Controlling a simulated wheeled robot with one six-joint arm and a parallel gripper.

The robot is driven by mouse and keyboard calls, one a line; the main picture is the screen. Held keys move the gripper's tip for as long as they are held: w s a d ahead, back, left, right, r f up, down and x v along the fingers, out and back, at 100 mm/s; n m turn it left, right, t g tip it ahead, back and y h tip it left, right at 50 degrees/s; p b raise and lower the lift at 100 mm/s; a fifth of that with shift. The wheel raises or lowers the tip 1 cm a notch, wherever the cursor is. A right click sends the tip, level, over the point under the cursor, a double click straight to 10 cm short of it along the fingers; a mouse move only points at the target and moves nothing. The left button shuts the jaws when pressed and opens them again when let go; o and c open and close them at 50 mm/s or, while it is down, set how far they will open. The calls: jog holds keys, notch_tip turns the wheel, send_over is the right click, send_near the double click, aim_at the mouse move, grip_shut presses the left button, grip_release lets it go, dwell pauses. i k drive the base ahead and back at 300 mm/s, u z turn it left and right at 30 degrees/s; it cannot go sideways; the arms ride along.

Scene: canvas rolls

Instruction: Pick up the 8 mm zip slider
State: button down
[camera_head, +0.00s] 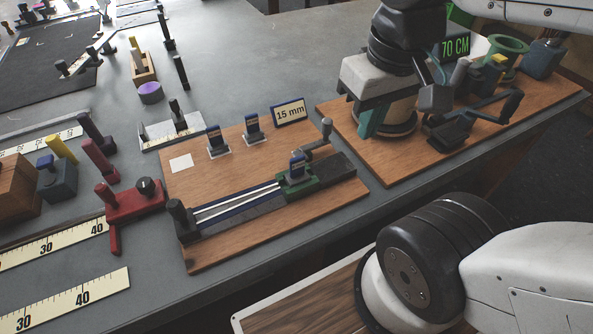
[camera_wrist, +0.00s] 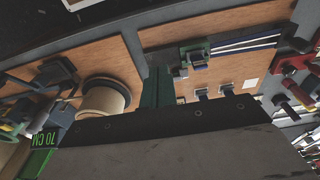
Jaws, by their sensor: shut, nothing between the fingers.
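Two stand upright on pale bases, the left one (camera_head: 216,140) and the right one (camera_head: 252,128). I cannot read which is 8 mm. The wrist view shows the carriage slider (camera_wrist: 197,62) and the two standing ones, small, near the gripper's edge. My gripper (camera_head: 369,122) hangs over the gap to the right-hand board, apart from all the sliders. Its green fingers (camera_wrist: 157,86) are together and empty.
A "15 mm" sign (camera_head: 289,112) stands behind the sliders. The rail (camera_head: 240,205) has a crank at its right end. A cream spool (camera_wrist: 103,97) and a "70 CM" display (camera_head: 455,46) are on the right-hand board. A red clamp (camera_head: 135,203) stands left of the board.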

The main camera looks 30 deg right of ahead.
aim_at(298, 175)
jog(key=z, duration=0.05)
jog(key=k, duration=0.5)
jog(key=z, duration=3)
jog(key=k, duration=1.7)
jog(key=u, duration=1.85)
